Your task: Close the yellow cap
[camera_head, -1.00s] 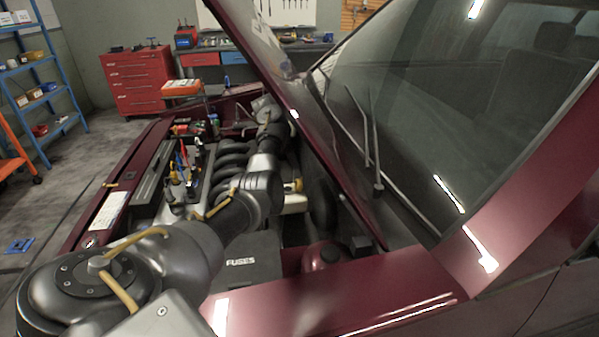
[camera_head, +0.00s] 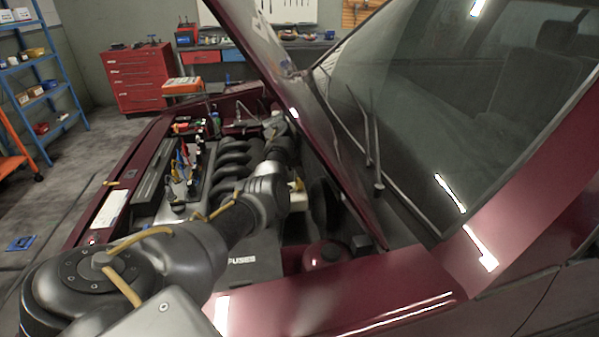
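A small yellow part (camera_head: 297,185), which may be the yellow cap, shows just right of my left forearm in the engine bay. It sits by a whitish container (camera_head: 297,202). My arm covers much of it, so I cannot tell whether it is open or closed. My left arm reaches from the lower left over the engine. My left gripper (camera_head: 275,127) is at its far end, near the back of the bay under the raised hood, beyond the yellow part. Its fingers are too small and dark to read. My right gripper is not in view.
The raised dark red hood (camera_head: 300,110) stands close right of my arm. A fuse box (camera_head: 245,262) marked FUSES and the fender (camera_head: 340,300) lie in front. Several tools (camera_head: 190,165) stand left of the engine's black intake pipes (camera_head: 232,160). A red tool cabinet (camera_head: 140,80) is behind.

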